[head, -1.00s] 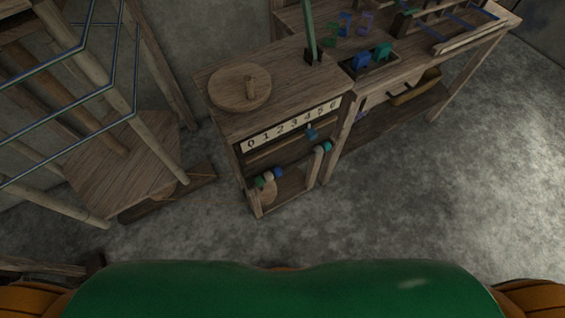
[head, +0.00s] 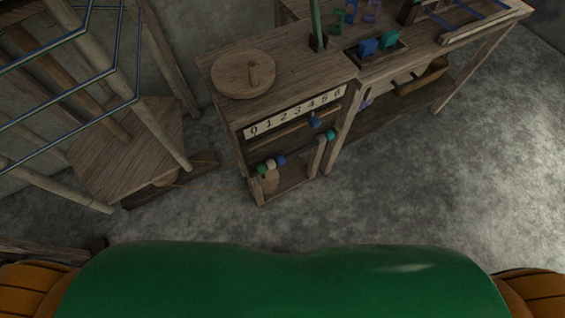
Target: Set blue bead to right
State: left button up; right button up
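A small wooden cabinet (head: 290,75) stands in the middle of the head view, with a number strip (head: 295,113) on its front edge. A dark blue bead-like piece (head: 315,122) sits below the strip, near its right end. In the lower part of the cabinet front, a green bead (head: 262,169), a pale bead (head: 270,165) and a blue bead (head: 280,160) sit close together at the left. A teal piece (head: 330,135) is at the right post. I cannot tell which blue piece is the task's bead. Neither gripper is in view.
A round wooden disc with a peg (head: 243,75) lies on the cabinet top. A workbench (head: 480,42) with blue and teal blocks adjoins at the right. A wooden frame with blue rods (head: 135,95) stands at the left. The grey floor (head: 400,190) in front is clear.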

aim_at(280, 158)
jog(key=l, duration=0.5)
jog(key=k+l, duration=0.15)
jog(key=l, duration=0.9)
jog(key=k+z, duration=0.05)
jog(key=k, duration=0.05)
